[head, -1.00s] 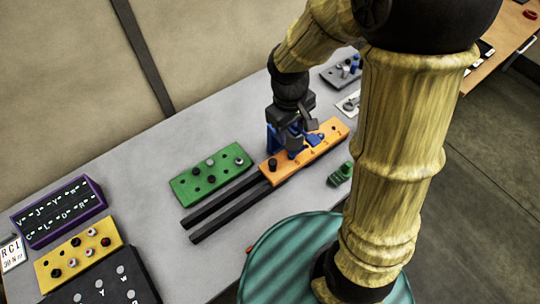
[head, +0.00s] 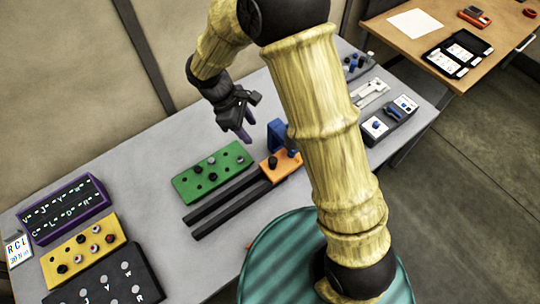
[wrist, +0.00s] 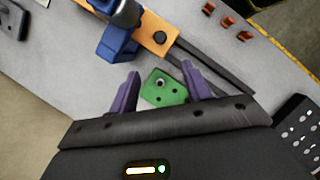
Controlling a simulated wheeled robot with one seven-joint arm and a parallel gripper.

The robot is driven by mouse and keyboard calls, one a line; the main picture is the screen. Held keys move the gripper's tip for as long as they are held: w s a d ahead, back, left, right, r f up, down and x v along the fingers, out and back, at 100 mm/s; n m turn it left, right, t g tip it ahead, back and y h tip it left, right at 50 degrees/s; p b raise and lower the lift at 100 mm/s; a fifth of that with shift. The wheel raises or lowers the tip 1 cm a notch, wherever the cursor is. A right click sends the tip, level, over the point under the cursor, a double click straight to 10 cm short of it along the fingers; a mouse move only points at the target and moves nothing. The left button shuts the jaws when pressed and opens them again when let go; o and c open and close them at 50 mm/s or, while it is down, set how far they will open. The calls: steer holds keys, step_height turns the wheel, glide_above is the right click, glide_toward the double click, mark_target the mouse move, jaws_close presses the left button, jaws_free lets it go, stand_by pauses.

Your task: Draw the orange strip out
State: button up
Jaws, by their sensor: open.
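The orange strip (head: 289,165) lies at the far end of two dark parallel rails (head: 237,200); my arm hides its right part in the head view. Its end with a dark knob also shows in the wrist view (wrist: 155,38). A blue bracket-like piece (head: 277,135) stands at the strip, and it shows in the wrist view (wrist: 117,42) too. My gripper (head: 246,125) is open and empty, up and left of the blue piece. Its purple fingers (wrist: 160,75) are apart from the strip, with the green board between them in the wrist view.
The green board (head: 212,170) with knobs and holes lies left of the strip. A purple-framed letter panel (head: 62,208), a yellow board (head: 83,250) and a dark lettered board (head: 105,285) are at lower left. Bare grey table (head: 125,180) lies along the wall side.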

mark_target(272, 160)
steer(key=p+x, duration=0.4)
steer(key=x, duration=1.2)
steer(key=shift+a, duration=0.1)
jaws_close()
